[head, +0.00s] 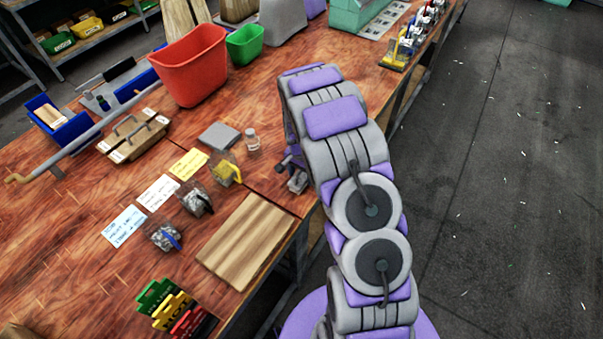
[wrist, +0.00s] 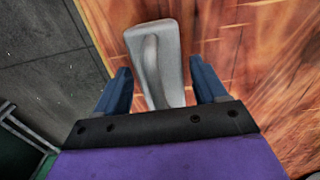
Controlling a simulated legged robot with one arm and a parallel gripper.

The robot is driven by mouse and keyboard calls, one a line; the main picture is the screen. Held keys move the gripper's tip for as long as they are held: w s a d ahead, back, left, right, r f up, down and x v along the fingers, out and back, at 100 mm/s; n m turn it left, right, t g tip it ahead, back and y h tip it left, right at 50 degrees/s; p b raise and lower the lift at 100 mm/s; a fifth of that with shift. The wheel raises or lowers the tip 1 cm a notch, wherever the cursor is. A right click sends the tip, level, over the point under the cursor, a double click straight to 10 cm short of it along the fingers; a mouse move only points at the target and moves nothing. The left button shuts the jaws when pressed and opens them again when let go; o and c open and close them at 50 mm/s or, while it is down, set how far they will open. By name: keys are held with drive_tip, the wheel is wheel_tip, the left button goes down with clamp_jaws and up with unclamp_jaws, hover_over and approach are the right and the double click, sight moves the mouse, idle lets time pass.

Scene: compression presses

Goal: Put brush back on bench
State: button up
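A pale grey object with a raised grip, likely the brush (wrist: 170,50), shows in the wrist view over the bench top, near the bench's edge. My gripper (wrist: 160,88) has its two blue fingers spread on either side of the object's near part, with narrow gaps visible. In the head view, my gripper (head: 292,170) is low at the right edge of the wooden bench (head: 75,215). A small grey part of the likely brush (head: 298,183) shows beside it. My arm hides some of this area. I cannot tell whether the object rests on the bench.
A clear bottle (head: 252,140), grey block (head: 219,136) and cups of material (head: 196,201) stand left of my gripper. A wooden board (head: 246,240) lies nearer. A red bin (head: 190,65) stands behind. Open floor (head: 500,200) lies to the right.

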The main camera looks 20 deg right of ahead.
drive_tip(key=shift+o, duration=0.4)
drive_tip(key=shift+a, duration=0.15)
wheel_tip(320, 180, up, 12)
drive_tip(key=shift+r+p, duration=0.1)
drive_tip(key=shift+p, duration=1.05)
drive_tip(key=s+a+r+n, duration=0.3)
drive_tip(key=s+a+r, duration=0.1)
drive_tip(key=s+r, duration=0.6)
drive_tip(key=s+a+r+n, duration=0.35)
drive_tip(key=s+r, duration=0.35)
drive_tip(key=s, duration=0.5)
drive_tip(key=s+a+r+n+g, duration=0.1)
drive_tip(key=s+a+r+n, duration=0.1)
drive_tip(key=s, duration=1.4)
drive_tip(key=a+n, duration=0.1)
drive_tip(key=n, duration=0.1)
drive_tip(key=shift+a+n+g, duration=0.2)
drive_tip(key=shift+n+g, duration=0.1)
drive_tip(key=shift+n, duration=0.05)
drive_tip(key=shift+r, duration=0.1)
